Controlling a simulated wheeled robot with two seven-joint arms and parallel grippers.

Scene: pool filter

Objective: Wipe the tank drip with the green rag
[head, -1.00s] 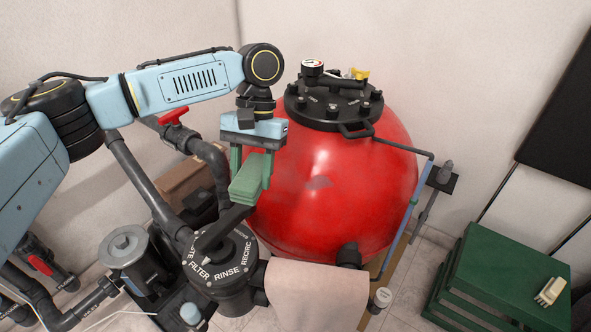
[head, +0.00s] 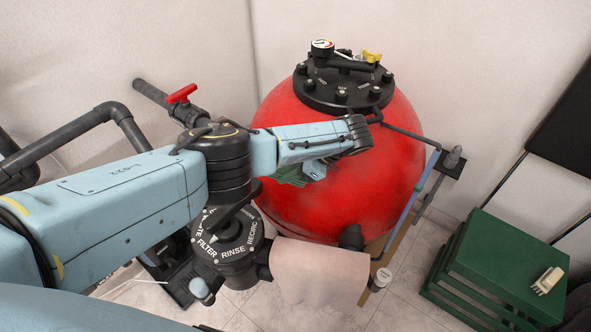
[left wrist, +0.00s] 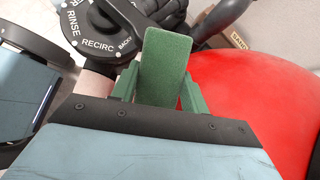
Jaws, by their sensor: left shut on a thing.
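The red tank (head: 390,180) stands in the middle of the head view, and its side also fills the right of the left wrist view (left wrist: 255,110). My left gripper (head: 286,178) is in front of the tank's left side, mostly hidden behind my own forearm. In the left wrist view my left gripper (left wrist: 161,88) is shut on the green rag (left wrist: 165,55), a flat block-like pad between its green fingers. I cannot tell whether the rag touches the tank. No drip shows now; my arm covers part of the tank front. My right gripper is out of view.
The black valve with its dial (head: 228,240) stands left of the tank, below my arm. A beige cloth (head: 320,270) hangs in front of the tank. A red-handled pipe valve (head: 182,94) is behind. A green slatted crate (head: 500,260) stands at the right.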

